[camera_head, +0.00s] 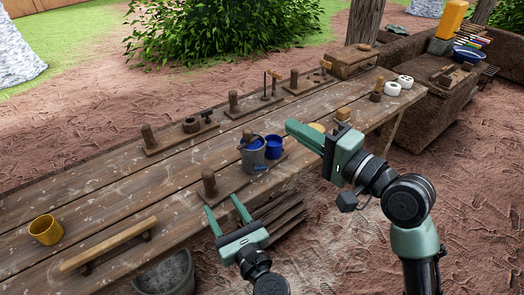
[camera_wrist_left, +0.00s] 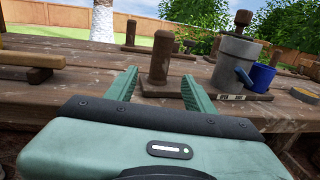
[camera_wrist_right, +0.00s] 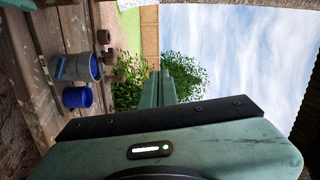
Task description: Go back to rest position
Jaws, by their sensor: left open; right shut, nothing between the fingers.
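My left gripper (camera_head: 228,214) is open and empty at the front edge of the wooden table (camera_head: 110,192). In the left wrist view its fingers (camera_wrist_left: 158,88) stand apart on either side of a wooden peg (camera_wrist_left: 160,62), which is farther back on the table. My right gripper (camera_head: 300,132) is shut and empty, raised near the table's front edge, pointing left. In the right wrist view its fingers (camera_wrist_right: 158,88) are together, with bushes and sky behind them.
A grey mug (camera_head: 252,155) and a blue mug (camera_head: 274,147) stand by the table's middle. A yellow mug (camera_head: 46,230) and a wooden bar on supports (camera_head: 108,243) are at the left. A bucket (camera_head: 165,275) stands below the front edge. White rolls (camera_head: 392,88) lie at the far right.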

